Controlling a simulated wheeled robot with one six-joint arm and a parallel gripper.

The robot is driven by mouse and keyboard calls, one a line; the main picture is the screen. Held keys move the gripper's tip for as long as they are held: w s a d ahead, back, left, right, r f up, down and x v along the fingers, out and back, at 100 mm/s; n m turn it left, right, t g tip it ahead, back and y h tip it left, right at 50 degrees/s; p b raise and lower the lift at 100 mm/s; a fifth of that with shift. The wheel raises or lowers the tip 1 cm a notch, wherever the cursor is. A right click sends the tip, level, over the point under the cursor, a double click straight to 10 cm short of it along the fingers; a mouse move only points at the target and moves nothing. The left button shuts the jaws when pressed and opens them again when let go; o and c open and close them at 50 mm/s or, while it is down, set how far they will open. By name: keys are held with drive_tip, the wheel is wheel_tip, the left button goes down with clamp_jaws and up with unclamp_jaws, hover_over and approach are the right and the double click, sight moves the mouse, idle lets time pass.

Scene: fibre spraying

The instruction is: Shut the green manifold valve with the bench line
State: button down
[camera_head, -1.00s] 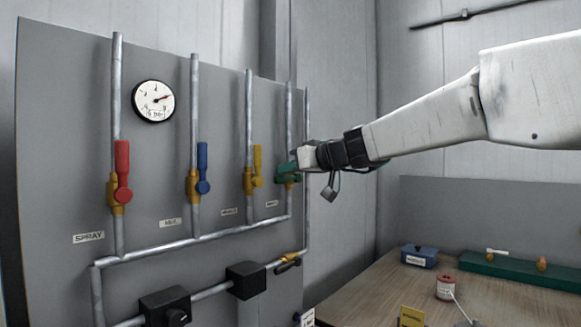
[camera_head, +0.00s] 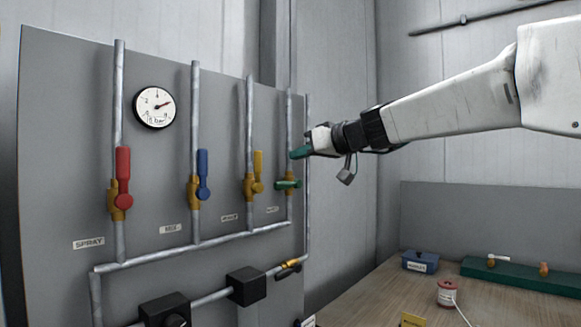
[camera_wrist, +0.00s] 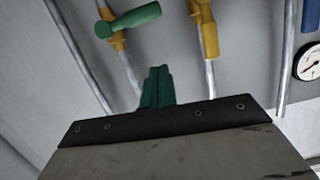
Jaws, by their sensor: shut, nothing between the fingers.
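The green valve handle (camera_head: 288,184) is on the rightmost of the panel's upright valve pipes. It lies crosswise to its pipe, on a brass body. It also shows at the top left of the wrist view (camera_wrist: 135,18). My gripper (camera_head: 300,152) has green fingers and is just above and to the right of the handle, apart from it. In the wrist view my gripper (camera_wrist: 157,87) has its fingers together with nothing between them. The label (camera_head: 272,210) below the green valve is too small to read.
Red (camera_head: 123,178), blue (camera_head: 203,175) and yellow (camera_head: 258,165) handles stand upright along their pipes to the left. A pressure gauge (camera_head: 155,106) is at upper left. A wooden bench (camera_head: 380,297) with a blue box (camera_head: 420,261) and red-and-white spool (camera_head: 447,293) is at lower right.

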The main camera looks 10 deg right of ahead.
drive_tip(key=v, duration=0.6)
drive_tip(key=shift+s, duration=0.1)
idle(0.3)
